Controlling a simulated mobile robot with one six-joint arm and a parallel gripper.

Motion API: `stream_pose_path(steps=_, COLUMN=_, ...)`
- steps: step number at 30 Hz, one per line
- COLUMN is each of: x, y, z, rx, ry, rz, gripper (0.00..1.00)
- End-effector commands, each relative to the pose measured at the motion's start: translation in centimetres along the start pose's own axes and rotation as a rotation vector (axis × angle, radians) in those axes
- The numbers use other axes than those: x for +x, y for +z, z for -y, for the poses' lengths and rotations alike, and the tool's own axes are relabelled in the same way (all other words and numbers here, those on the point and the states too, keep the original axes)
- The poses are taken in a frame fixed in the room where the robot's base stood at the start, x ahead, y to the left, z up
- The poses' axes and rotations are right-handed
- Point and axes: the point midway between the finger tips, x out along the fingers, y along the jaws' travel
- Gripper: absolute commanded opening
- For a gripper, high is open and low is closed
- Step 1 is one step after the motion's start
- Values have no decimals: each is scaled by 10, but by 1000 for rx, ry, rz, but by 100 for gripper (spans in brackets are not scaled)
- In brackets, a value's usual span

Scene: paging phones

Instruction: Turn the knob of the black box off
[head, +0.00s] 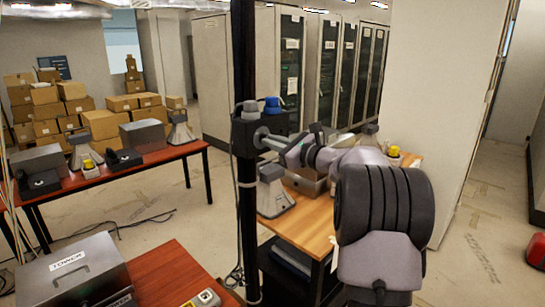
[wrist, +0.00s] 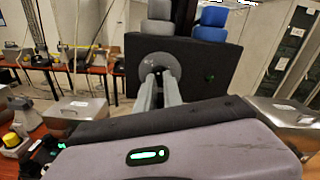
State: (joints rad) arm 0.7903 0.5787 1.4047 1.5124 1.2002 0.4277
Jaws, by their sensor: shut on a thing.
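The black box (head: 243,142) is fixed to a tall black pole left of centre in the head view. In the head view my gripper (head: 268,138) reaches the box from the right. The knob's exact angle is hard to read.
A grey part (wrist: 159,20) and a blue part (wrist: 210,22) stand on top of the box. A wooden desk (head: 308,228) with grey equipment is below my arm. Red tables (head: 115,172) with phones and metal boxes stand at left. A white wall (head: 430,100) rises at right.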

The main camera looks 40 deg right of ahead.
Motion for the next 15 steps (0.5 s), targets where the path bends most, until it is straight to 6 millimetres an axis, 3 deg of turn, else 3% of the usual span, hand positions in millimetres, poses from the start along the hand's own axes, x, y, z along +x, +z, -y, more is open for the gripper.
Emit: stream_pose_path(steps=15, x=0, y=-3, z=0, rx=-373, ry=-1, rz=0, gripper=0)
